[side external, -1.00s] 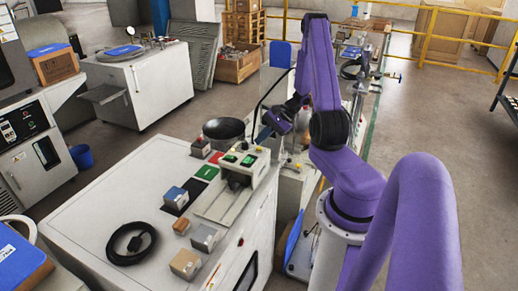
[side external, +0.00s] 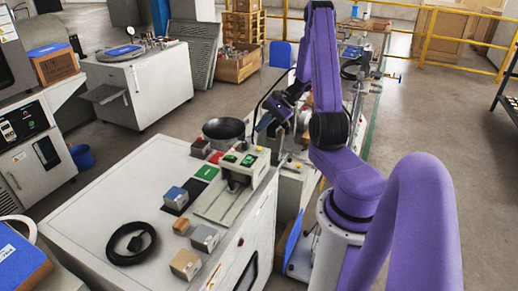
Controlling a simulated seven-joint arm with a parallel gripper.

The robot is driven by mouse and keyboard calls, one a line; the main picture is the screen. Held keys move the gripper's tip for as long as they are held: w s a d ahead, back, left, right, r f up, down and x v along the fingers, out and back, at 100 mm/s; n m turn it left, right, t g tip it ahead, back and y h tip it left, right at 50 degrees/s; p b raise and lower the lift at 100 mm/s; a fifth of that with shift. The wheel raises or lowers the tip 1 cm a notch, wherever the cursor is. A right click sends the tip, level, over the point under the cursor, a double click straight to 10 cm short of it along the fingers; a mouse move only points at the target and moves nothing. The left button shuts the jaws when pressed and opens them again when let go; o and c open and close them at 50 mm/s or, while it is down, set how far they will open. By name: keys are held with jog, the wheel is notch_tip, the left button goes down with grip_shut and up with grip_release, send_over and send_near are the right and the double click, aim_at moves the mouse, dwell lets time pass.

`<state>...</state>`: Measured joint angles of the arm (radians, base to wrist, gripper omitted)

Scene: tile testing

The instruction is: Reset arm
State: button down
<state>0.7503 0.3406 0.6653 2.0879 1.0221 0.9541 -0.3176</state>
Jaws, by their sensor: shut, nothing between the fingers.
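My purple arm (side external: 322,60) rises at the right of the side external view and bends down at its wrist. My gripper (side external: 264,121) is small in the picture, above the far right end of the white bench (side external: 95,225). It is shut and holds nothing. It is beyond the press-like tester (side external: 240,172) with green buttons and right of the black bowl (side external: 224,130), apart from both as far as I can see. The fingertips are too small to make out in detail.
On the bench, a blue-topped block (side external: 177,195) sits on a black pad. A grey block (side external: 206,237), a tan block (side external: 185,264), a small brown block (side external: 181,227) and a coiled black cable (side external: 131,243) lie nearer. A green pad (side external: 206,173) is bare.

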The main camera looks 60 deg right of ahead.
dwell(0.4)
jog(key=shift+w+a+r, duration=0.1)
jog(key=shift+w+a, duration=0.1)
jog(key=shift+a, duration=0.15)
jog(key=s+a+r+n+g, duration=0.1)
jog(key=a+r+n+g, duration=0.25)
jog(key=a+n, duration=0.55)
jog(key=a+r+n+g, duration=0.2)
jog(key=a+n+g, duration=0.2)
jog(key=a, duration=0.9)
jog(key=s+a+r+n+h, duration=0.3)
jog(key=s+a+n, duration=0.2)
jog(key=s+n, duration=0.4)
jog(key=s+a+r+n+h, duration=0.2)
jog(key=s+a+n, duration=0.4)
jog(key=s+n, duration=0.3)
jog(key=shift+s+a+r+t+h, duration=0.15)
jog(key=shift+s+r+t+h, duration=0.1)
jog(key=shift+r+t+h, duration=0.2)
